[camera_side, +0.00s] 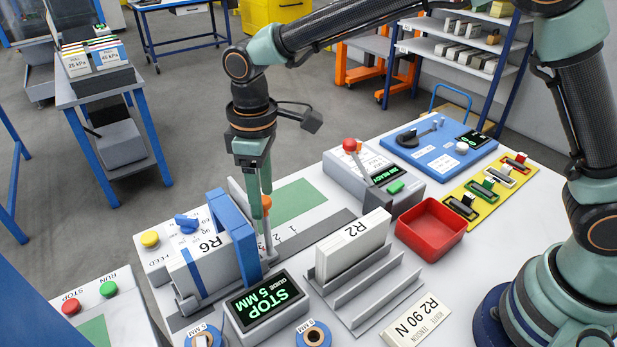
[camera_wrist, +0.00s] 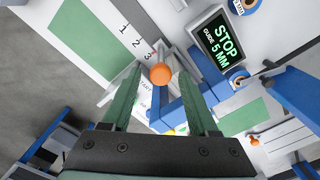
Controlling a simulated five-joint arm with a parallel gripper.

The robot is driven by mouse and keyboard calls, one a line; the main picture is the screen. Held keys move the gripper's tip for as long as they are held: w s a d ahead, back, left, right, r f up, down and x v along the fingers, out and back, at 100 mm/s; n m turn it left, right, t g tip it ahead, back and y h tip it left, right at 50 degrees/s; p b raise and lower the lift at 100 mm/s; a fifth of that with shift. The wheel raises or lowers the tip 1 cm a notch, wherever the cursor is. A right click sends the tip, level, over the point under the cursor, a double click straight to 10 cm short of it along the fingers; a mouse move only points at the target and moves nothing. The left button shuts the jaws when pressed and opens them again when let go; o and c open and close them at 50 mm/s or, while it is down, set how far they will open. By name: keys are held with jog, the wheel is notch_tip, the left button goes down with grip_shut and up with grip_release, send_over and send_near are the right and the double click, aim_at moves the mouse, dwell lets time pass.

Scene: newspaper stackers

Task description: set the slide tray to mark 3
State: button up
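The slide tray's orange knob (camera_side: 267,202) shows between my gripper's fingers, and it appears as an orange ball in the wrist view (camera_wrist: 160,75). The mark scale (camera_wrist: 137,43) carries printed 1, 2 and 3; the knob sits just past the 3 end in this view. In the side view, marks 1 and 2 (camera_side: 280,236) show to the right of the knob. My gripper (camera_side: 262,206) points down over the knob. Its fingers (camera_wrist: 160,80) are open, one on each side, with a gap to the ball. The tray body is mostly hidden.
A blue-framed R6 block (camera_side: 213,262) stands close beside my gripper. A display (camera_side: 265,305) reads "STOP GUIDE 5 MM". An R2 block (camera_side: 353,243) stands in a grey rack. A red bin (camera_side: 431,229) and a red-knobbed lever (camera_side: 350,145) are to the right.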

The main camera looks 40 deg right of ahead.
dwell(0.3)
notch_tip(320, 180, up, 12)
dwell(0.5)
jog(key=s+d+r+m+t, duration=0.1)
jog(key=s+d+r+m, duration=0.1)
jog(key=d, duration=0.5)
jog(key=s+d+r+m+t, duration=0.1)
jog(key=s+d+m+t, duration=0.1)
jog(key=d, duration=0.6)
jog(key=s+d+f+m+t, duration=0.2)
jog(key=s+d+f+m, duration=0.2)
jog(key=s+d, duration=0.3)
jog(key=d+m, duration=0.1)
jog(key=d, duration=0.2)
jog(key=shift+s+f+t, duration=0.3)
jog(key=shift+f, duration=0.05)
